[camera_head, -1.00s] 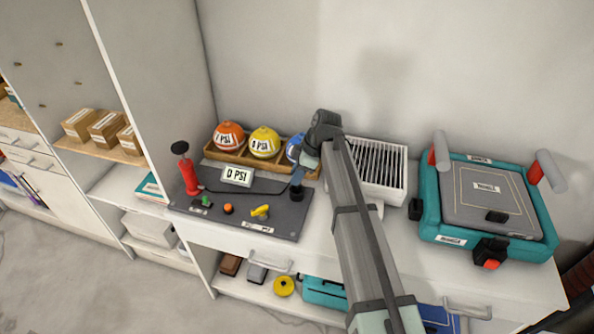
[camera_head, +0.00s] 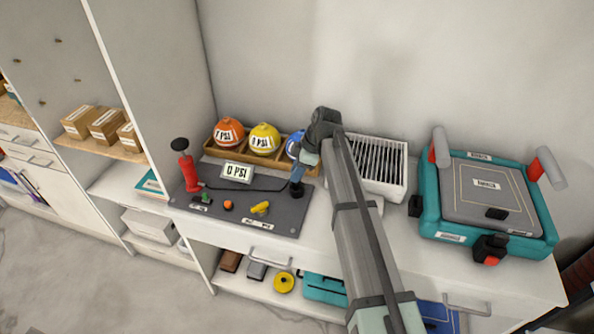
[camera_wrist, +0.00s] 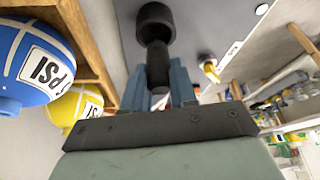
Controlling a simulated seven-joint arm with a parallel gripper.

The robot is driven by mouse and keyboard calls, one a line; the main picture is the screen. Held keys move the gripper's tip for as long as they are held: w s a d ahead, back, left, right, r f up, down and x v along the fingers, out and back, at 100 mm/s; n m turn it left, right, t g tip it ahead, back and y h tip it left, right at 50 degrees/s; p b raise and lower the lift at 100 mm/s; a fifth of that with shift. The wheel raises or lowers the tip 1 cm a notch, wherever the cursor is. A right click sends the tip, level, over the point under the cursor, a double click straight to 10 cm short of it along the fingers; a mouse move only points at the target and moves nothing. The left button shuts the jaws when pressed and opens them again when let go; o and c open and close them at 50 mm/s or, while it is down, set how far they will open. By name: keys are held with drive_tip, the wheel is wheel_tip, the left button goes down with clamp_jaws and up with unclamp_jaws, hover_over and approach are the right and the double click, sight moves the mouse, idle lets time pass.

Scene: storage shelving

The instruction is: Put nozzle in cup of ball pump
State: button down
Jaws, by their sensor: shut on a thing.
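The ball pump is red with a black handle (camera_head: 186,170) and stands at the left of a dark grey board (camera_head: 240,214). A thin dark hose runs from it toward my gripper (camera_head: 297,176). My gripper is shut on the black nozzle (camera_wrist: 158,68), held between two blue-grey fingers. The black cup (camera_head: 297,190) stands at the board's right end, directly below the fingertips; it also shows in the wrist view (camera_wrist: 155,22). The nozzle's far end lines up with the cup and overlaps it in the wrist view. I cannot tell whether its tip is inside.
A wooden tray (camera_head: 213,160) behind the board holds orange, yellow and blue balls. A 0 PSI sign (camera_head: 237,172) stands in front. A white slatted box (camera_head: 379,165) is behind my arm, and a teal-framed machine (camera_head: 487,205) stands at right. Small coloured parts lie on the board.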

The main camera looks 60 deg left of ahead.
drive_tip(key=shift+f, duration=1.8)
idle(1.6)
drive_tip(key=c, duration=1)
unclamp_jaws()
drive_tip(key=shift+c, duration=0.6)
drive_tip(key=shift+o, duration=0.6)
drive_tip(key=shift+r, duration=0.15)
drive_tip(key=o, duration=0.3)
drive_tip(key=shift+r, duration=3.85)
